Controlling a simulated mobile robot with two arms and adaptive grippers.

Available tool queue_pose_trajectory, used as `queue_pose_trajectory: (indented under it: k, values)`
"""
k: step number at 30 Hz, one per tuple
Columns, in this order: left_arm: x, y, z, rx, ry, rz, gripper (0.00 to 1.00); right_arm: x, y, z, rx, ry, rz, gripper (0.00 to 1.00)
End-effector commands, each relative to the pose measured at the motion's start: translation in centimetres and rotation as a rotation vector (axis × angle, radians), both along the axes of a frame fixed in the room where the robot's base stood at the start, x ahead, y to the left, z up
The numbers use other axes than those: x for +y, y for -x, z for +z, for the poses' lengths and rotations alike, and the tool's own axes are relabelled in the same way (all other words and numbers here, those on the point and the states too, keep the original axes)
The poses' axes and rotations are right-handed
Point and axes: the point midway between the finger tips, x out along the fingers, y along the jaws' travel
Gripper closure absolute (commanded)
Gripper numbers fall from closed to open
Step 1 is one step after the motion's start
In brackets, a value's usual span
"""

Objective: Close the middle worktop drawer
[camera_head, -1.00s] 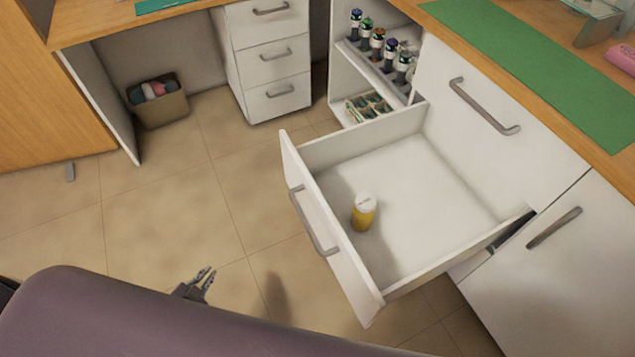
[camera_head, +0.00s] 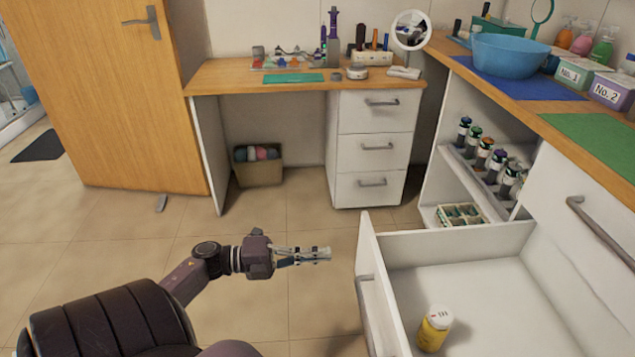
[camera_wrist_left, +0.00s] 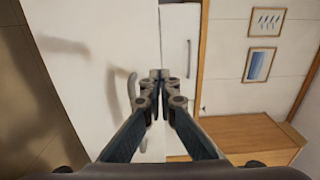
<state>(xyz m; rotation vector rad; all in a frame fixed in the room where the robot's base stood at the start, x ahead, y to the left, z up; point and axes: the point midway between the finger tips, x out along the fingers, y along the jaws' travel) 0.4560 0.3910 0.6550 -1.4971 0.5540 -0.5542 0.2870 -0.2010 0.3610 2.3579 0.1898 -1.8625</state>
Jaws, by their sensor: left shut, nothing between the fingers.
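A white drawer (camera_head: 460,285) under the right-hand worktop stands pulled out, with a grey bar handle on its front (camera_head: 372,300). A yellow jar with a white lid (camera_head: 434,328) stands inside it. My left gripper (camera_head: 328,254) is shut and empty, pointing right, just left of the drawer front and apart from it in the head view. In the left wrist view the closed fingertips (camera_wrist_left: 160,76) point towards white panels (camera_wrist_left: 110,50) with grey handles. I cannot tell which panel is the drawer front. My right gripper is not in view.
A shut three-drawer unit (camera_head: 372,150) stands under the back desk. An open shelf (camera_head: 480,165) holds several bottles. A basket of rolls (camera_head: 257,165) sits on the floor. The tiled floor (camera_head: 300,215) around my left gripper is clear.

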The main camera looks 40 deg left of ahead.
Motion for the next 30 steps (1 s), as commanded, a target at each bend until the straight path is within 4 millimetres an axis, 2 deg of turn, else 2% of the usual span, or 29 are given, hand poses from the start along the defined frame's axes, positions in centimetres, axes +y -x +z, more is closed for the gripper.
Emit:
queue_pose_trajectory:
  k: [6,13,19,30]
  values:
    - [-3.2,-3.8,0.1,-0.004,0.002,-0.001,1.00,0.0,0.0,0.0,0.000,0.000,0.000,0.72]
    - [-5.5,-6.5,0.1,-0.003,0.003,0.002,1.00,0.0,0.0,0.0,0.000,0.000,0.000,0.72]
    - [-6.3,-7.3,0.0,0.000,0.004,0.001,1.00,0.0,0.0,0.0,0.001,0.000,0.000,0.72]
    - [-6.3,-7.4,0.0,0.001,0.002,0.001,1.00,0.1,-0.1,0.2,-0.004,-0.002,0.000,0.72]
